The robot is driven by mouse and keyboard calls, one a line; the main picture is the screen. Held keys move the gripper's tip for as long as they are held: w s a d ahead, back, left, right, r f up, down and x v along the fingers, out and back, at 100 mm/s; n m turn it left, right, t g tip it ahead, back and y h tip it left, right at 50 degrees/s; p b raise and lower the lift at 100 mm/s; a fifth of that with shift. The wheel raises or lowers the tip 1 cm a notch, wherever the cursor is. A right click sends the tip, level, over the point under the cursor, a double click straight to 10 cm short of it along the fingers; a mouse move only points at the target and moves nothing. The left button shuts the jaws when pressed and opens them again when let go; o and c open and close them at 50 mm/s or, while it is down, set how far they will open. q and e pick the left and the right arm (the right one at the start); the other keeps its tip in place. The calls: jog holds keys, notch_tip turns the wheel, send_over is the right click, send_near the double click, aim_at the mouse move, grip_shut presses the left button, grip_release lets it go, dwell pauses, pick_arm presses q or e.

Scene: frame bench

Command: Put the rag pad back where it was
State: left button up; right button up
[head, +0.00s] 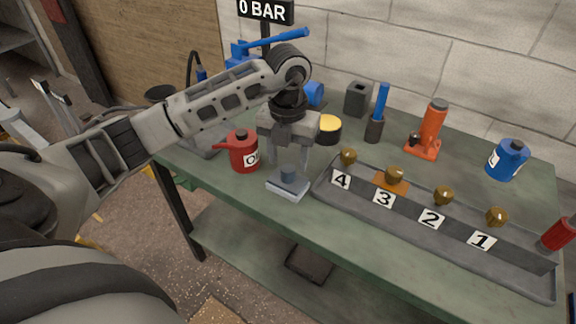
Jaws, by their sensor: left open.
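A flat grey-blue pad (289,188) with a short round knob on top lies on the green bench near its front edge. It looks like the rag pad. My left gripper (290,158) points down directly over the pad, its two fingers apart. The fingers come down to about the height of the knob in the picture; I cannot tell whether they touch it. My right gripper is out of view.
A red oil can (243,151) stands close left of the pad. A grey tray (430,244) with numbered places and brass knobs lies to the right. Behind are a yellow-topped tin (328,130), an orange jack (429,130) and a blue can (507,160).

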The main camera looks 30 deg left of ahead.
aim_at(289, 168)
pick_arm(q)
notch_tip(289, 168, up, 8)
jog(key=shift+r, duration=0.25)
dwell(0.5)
